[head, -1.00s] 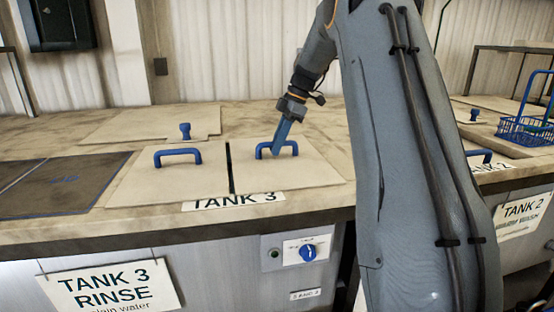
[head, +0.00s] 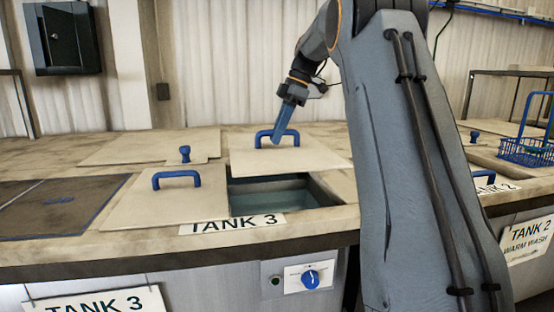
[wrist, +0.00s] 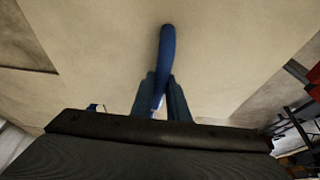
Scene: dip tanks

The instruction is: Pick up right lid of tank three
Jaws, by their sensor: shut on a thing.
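The right lid of tank three (head: 315,160) is a flat beige panel with a blue bar handle (head: 296,135). My gripper (head: 281,138) is shut on that handle and holds the lid raised above the counter. Below it, part of the tank's opening (head: 270,197) shows, with dark bluish liquid inside. In the wrist view the blue handle (wrist: 167,60) runs between my two fingers, with the beige lid (wrist: 230,50) filling the background. The left lid of tank three (head: 160,208) lies flat on the tank, with its own blue handle (head: 176,176).
A TANK 3 sign (head: 232,224) lies at the front edge of the counter (head: 60,243). Behind the left lid is another beige panel with a blue knob (head: 185,153). A dark panel (head: 60,205) lies at left. A blue wire basket (head: 527,152) stands at far right.

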